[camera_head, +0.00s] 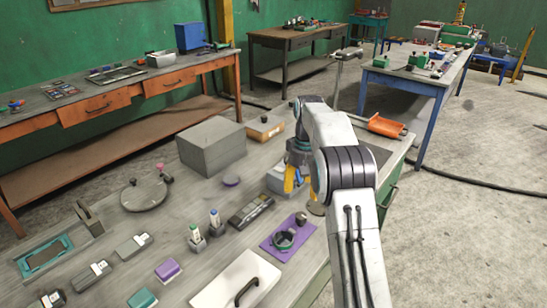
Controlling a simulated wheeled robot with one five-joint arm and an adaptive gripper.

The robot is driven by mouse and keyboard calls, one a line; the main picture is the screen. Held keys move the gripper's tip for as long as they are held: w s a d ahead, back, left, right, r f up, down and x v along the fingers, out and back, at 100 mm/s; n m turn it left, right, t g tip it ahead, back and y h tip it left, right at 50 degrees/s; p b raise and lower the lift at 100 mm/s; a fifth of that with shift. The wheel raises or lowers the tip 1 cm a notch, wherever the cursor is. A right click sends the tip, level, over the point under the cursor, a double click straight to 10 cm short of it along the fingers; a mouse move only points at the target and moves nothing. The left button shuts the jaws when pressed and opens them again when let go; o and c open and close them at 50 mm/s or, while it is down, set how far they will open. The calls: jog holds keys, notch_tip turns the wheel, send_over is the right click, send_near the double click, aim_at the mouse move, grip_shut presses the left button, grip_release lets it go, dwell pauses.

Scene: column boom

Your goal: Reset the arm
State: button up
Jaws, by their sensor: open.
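My white arm (347,220) rises from the bottom right over the near bench (110,262) and bends at a dark-banded elbow. Its forearm reaches away and its wrist points down. My gripper (294,182) has yellow fingers and hangs over the bench, partly hidden behind the elbow. It is open, and I see nothing held in it. A pale grey box-like thing (274,181) shows just left of the fingers; I cannot tell whether they touch it.
A large grey box (212,146) and a tan box (264,128) stand left of the gripper. An orange scoop-like thing (386,126) lies right of the arm.

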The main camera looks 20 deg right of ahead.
jog(key=f, duration=0.3)
jog(key=s+f, duration=0.1)
jog(key=f, duration=0.2)
jog(key=shift+s+a+f, duration=0.2)
jog(key=shift+f, duration=0.15)
jog(key=shift+g, duration=0.6)
jog(key=s, duration=0.2)
jog(key=s+a+f, duration=0.1)
jog(key=s, duration=0.1)
jog(key=s+f, duration=0.1)
jog(key=s, duration=0.1)
jog(key=shift+s+a, duration=0.3)
jog(key=shift+s, duration=0.1)
jog(key=s+a+r, duration=0.3)
jog(key=s, duration=0.5)
jog(key=s+a+r+n+t, duration=0.1)
jog(key=s+a+r, duration=0.15)
jog(key=s, duration=0.55)
jog(key=s+a+r, duration=0.2)
jog(key=s+r, duration=0.1)
jog(key=s, duration=0.6)
jog(key=shift+s+a+r+n+t, duration=0.2)
jog(key=shift+a+r+t, duration=0.15)
jog(key=shift+r+t, duration=0.45)
jog(key=shift+s+a+r+n+t, duration=0.15)
jog(key=shift+a+r+t, duration=0.3)
jog(key=shift+r, duration=0.6)
jog(key=shift+s+a+r+n+t, duration=0.1)
jog(key=shift+a+r+n+t, duration=0.2)
jog(key=shift+r+t, duration=0.5)
